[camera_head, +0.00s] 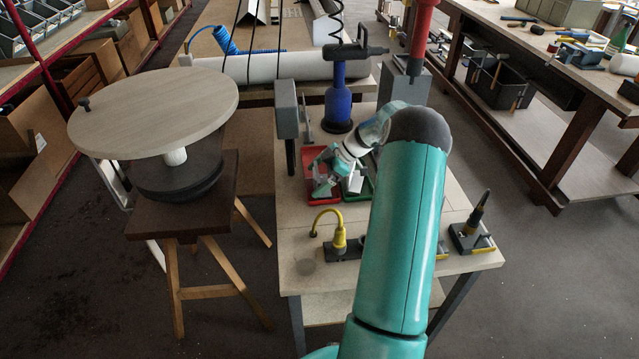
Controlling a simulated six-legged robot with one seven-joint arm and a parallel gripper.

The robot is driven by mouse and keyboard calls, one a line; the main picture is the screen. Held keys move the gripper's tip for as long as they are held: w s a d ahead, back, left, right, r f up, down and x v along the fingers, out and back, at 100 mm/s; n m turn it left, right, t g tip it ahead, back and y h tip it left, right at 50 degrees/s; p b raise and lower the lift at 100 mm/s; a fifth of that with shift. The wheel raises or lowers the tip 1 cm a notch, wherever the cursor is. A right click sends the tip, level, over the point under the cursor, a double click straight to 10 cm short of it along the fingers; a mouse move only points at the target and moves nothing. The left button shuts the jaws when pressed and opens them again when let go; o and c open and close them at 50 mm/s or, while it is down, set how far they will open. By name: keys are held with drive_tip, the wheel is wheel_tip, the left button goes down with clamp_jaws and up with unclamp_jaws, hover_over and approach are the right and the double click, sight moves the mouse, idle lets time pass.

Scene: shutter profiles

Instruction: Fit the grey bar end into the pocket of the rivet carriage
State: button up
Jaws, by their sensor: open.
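My gripper (323,182) is open over a red tray (310,157) on the light wooden bench (300,262). It hides much of the tray, and I cannot tell whether it touches anything inside. A green tray (366,192) stands just right of it, partly behind my arm. Pale grey pieces (358,180) show there, too small and covered to identify. I cannot make out the grey bar end for certain. I cannot tell which bench fixture is the rivet carriage, and no pocket is visible.
A blue riveting tool (340,97) stands behind the trays, left of a red upright tool (421,32). A yellow-hosed fitting (339,236) and a dark holder (468,238) stand near the front. A round turntable (155,105) is left. The front left bench corner is clear.

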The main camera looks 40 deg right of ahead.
drive_tip(key=c, duration=0.7)
drive_tip(key=shift+r, duration=0.2)
